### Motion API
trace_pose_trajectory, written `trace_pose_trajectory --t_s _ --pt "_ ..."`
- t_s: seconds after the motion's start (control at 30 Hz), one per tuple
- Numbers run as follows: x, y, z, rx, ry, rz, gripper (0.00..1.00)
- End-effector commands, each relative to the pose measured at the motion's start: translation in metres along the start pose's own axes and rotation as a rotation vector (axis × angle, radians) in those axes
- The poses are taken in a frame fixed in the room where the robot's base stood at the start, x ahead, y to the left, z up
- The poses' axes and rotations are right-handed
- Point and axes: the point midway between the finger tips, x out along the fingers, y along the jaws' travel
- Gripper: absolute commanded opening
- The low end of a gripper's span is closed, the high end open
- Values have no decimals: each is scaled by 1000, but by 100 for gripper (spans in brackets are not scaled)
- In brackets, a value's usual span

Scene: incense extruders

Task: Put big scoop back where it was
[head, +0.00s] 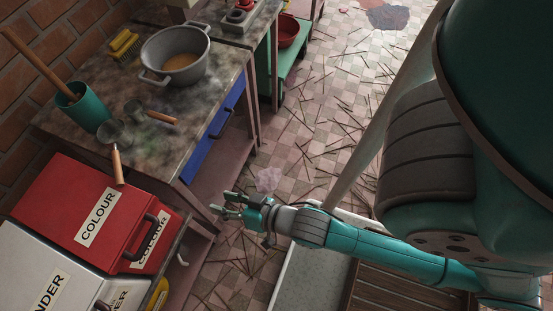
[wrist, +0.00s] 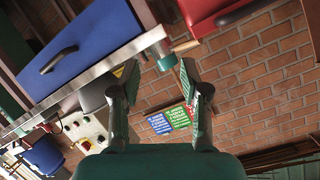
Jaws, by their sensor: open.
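Two metal scoops with wooden handles lie on the worktop (head: 70,124) in the head view. One scoop (head: 113,133) looks larger; its handle points toward the front and reaches over the red box. The other scoop (head: 135,110) lies just behind it, its handle pointing right. My gripper (head: 222,205) is open and empty, out in front of the worktop and apart from both scoops. In the wrist view its two fingers (wrist: 158,80) stand spread with nothing between them. A small tan piece near the worktop edge there may be a scoop handle; I cannot be sure.
A grey pot (head: 176,55), a yellow brush (head: 124,47) and a teal cup (head: 85,108) with a wooden stick stand on the worktop. A red COLOUR box (head: 75,205) and a white box (head: 35,270) are in front. A blue drawer (head: 222,125) faces the aisle. Sticks litter the floor.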

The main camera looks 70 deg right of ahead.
Motion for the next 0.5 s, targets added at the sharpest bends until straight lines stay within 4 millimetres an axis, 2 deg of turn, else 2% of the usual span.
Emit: trace_pose_trajectory --t_s 0.03,0.3,0.5 --pt "-20 4 7 -43 -6 1 45" --pt "-109 9 12 -289 23 -13 45" --pt "-157 7 5 -430 48 -9 45"
